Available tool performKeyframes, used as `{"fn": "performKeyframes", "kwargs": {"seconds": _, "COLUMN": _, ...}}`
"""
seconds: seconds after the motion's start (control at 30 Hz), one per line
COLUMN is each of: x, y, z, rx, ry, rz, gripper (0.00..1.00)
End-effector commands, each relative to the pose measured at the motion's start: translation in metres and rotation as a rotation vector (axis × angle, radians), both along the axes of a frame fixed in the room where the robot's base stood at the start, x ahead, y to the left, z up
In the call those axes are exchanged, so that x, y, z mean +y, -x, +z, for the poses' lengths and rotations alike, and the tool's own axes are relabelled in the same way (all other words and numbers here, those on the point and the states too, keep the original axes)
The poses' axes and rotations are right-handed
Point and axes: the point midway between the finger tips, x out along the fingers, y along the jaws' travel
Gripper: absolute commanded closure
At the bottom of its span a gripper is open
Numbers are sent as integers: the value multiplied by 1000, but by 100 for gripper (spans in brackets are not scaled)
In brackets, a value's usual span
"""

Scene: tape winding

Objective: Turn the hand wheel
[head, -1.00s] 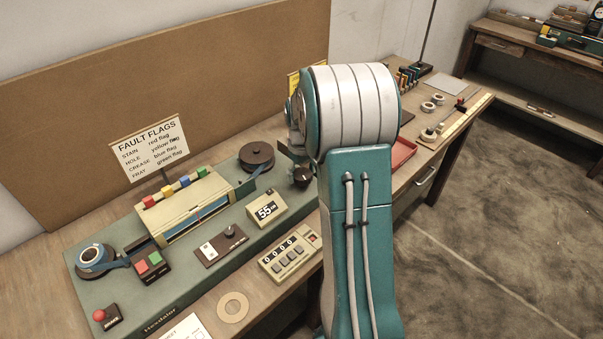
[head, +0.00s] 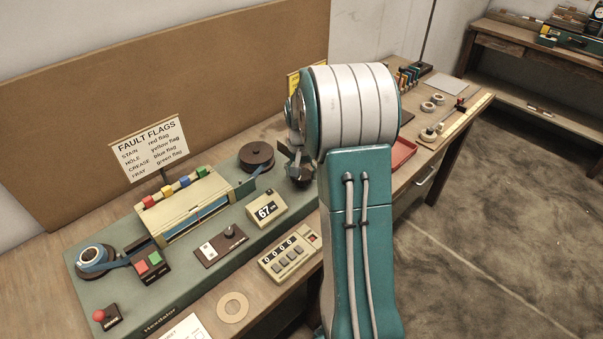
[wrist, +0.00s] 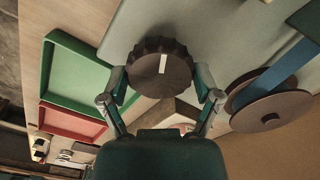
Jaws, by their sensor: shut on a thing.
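The hand wheel (wrist: 160,62) is a dark, ridged knob with a white mark on its top, central in the wrist view. My gripper (wrist: 162,82) is shut on it, with one finger on each side. In the head view the wheel (head: 300,181) shows only partly beneath my gripper (head: 292,160), and my arm hides much of this area. Blue tape runs from the left reel (head: 95,260) through the cream housing (head: 182,208) towards the dark take-up reel (head: 257,157), also in the wrist view (wrist: 268,112).
Red and green buttons (head: 149,264), a red-topped brake switch (head: 106,317) and a keyed counter (head: 289,257) stand nearby. Green (wrist: 82,62) and red (wrist: 70,121) trays lie beside the machine. The fault flags sign (head: 150,147) stands behind the housing.

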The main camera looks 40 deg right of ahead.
Motion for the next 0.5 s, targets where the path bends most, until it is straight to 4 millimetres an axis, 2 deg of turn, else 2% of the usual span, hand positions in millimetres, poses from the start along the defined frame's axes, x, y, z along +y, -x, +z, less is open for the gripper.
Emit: {"fn": "performKeyframes", "kwargs": {"seconds": 0.5, "x": 1, "y": 1, "z": -2, "rx": 4, "ry": -4, "rz": -73, "gripper": 66}}
